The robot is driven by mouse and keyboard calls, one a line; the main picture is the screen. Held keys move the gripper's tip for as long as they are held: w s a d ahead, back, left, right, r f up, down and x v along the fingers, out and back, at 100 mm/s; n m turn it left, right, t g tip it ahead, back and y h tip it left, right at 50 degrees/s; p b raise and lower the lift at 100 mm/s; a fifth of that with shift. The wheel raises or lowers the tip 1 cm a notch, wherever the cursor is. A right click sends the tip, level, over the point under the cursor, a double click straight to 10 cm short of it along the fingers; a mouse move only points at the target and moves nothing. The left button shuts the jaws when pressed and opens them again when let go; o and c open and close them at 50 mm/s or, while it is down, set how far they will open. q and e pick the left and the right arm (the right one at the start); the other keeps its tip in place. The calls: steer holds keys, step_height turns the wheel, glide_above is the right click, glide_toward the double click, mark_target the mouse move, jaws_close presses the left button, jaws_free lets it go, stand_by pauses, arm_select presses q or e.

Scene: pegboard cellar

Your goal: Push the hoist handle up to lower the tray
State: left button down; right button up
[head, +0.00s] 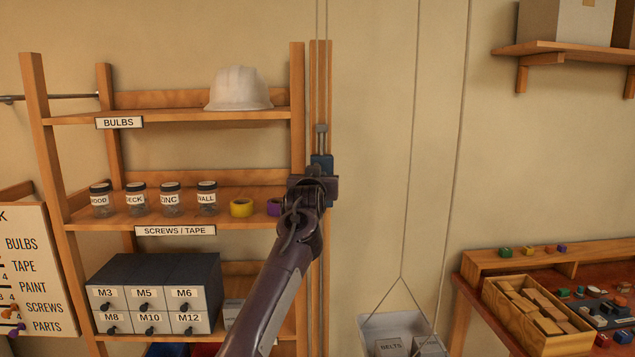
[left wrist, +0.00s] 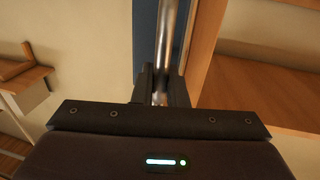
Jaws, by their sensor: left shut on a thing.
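The hoist handle is a metal bar in the left wrist view (left wrist: 162,85), with a blue block (head: 321,163) at its top on a wooden rail (head: 321,90) beside the shelf. My left gripper (head: 313,182) is shut on the bar; its dark jaws close around it in the left wrist view (left wrist: 160,88). In the head view my gripper hides most of the handle. The white tray (head: 372,325) hangs on cords at the lower middle and holds labelled boxes (head: 390,346). My right gripper is not in view.
A wooden shelf with a white helmet (head: 238,88), jars (head: 170,196) and a drawer cabinet (head: 155,270) stands close on the left. A workbench (head: 480,275) with a wooden box of blocks (head: 535,310) is at right. Bare wall lies between.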

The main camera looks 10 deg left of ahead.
arm_select(q)
steer(key=shift+r, duration=0.45)
steer(key=c, duration=1.5)
jaws_free()
steer(key=shift+c, duration=0.2)
steer(key=shift+f, duration=0.2)
steer(key=shift+s+f, duration=0.15)
steer(key=s+b, duration=0.5)
steer(key=s, duration=0.2)
steer(key=shift+s+d, duration=0.3)
steer(key=shift+d, duration=0.05)
